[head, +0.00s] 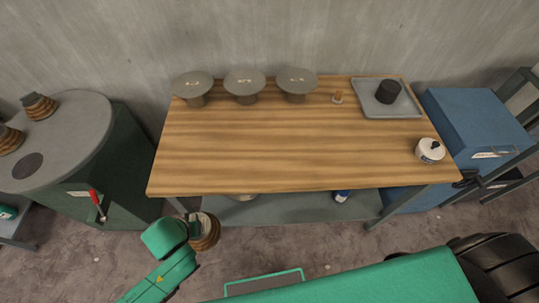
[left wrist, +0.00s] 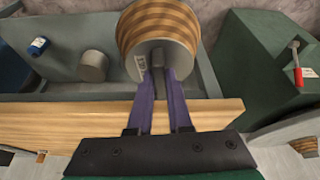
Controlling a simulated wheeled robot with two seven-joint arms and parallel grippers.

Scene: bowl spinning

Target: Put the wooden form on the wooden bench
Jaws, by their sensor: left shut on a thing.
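The wooden form (head: 208,238), striped brown with a grey metal end, is held by my left gripper (head: 197,224) in front of the bench's front left edge. In the left wrist view, the purple fingers (left wrist: 160,85) are shut on the short grey stem of the form (left wrist: 158,28). The form there is apart from the bench edge. The wooden bench (head: 300,150) has a striped wooden top with a large bare middle; its edge also shows in the left wrist view (left wrist: 60,130). My right gripper is not in view.
Three grey round-topped stands (head: 245,84) line the bench's back left. A grey tray (head: 408,108) with a dark cylinder (head: 388,92) is back right. A white pot (head: 430,151) stands front right. A round grey table (head: 75,135) at left holds two other forms (head: 38,106).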

